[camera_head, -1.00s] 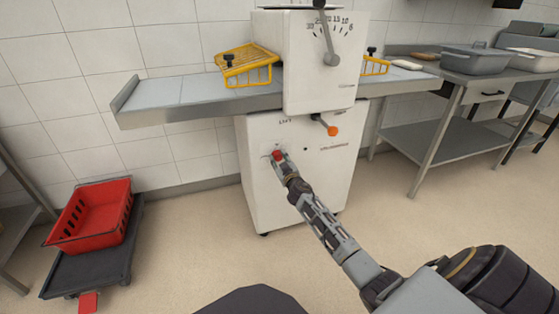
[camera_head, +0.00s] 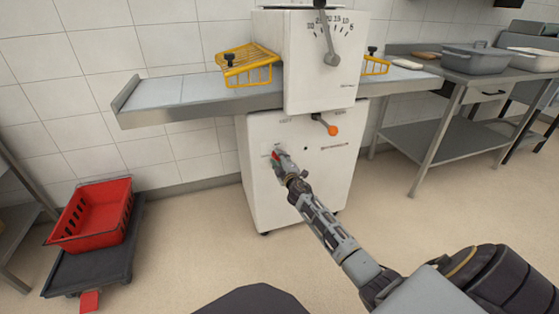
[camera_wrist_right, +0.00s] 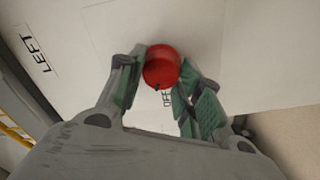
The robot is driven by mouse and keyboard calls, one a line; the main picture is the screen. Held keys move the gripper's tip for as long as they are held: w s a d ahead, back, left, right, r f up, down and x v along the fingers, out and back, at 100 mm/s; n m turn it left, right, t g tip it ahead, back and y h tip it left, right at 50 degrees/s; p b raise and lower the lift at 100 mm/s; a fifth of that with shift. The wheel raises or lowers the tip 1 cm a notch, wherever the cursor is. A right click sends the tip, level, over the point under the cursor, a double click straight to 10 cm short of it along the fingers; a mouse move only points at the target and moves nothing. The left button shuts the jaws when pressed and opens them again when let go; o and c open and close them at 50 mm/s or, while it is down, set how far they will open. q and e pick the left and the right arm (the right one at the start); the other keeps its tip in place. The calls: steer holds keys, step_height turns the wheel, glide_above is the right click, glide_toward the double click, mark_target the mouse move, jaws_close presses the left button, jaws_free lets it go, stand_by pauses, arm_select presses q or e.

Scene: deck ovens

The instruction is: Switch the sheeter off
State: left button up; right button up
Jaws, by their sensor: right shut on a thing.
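The sheeter (camera_head: 300,185) is a white cabinet with a flat table on each side and a dial on its upper part. Its red knob (camera_head: 275,155) is on the lower front panel, partly covered by my right gripper (camera_head: 278,156). In the right wrist view, the red knob (camera_wrist_right: 161,67) sits between the green-padded fingers of my right gripper (camera_wrist_right: 160,80), which is shut on it. A small dark mark on the knob's rim lies beside the letters OFF (camera_wrist_right: 167,99). The word LEFT is printed farther left. My left gripper is not in view.
An orange-tipped lever (camera_head: 332,130) sticks out right of the knob. Yellow guards (camera_head: 248,68) stand over the side tables. A red crate (camera_head: 92,215) on a dark dolly is on the floor at left. A steel table (camera_head: 440,140) stands at right.

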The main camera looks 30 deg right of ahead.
steer(key=n, duration=0.3)
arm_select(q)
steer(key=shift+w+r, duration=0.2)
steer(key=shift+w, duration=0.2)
arm_select(e)
steer(key=shift+a+f+n, duration=0.1)
steer(key=shift+n, duration=1)
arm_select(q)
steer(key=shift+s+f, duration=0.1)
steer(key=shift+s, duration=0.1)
arm_select(e)
steer(key=o, duration=1)
steer(key=shift+o, duration=0.2)
steer(key=shift+s, duration=0.55)
steer(key=v, duration=1.1)
steer(key=shift+w+f, duration=0.1)
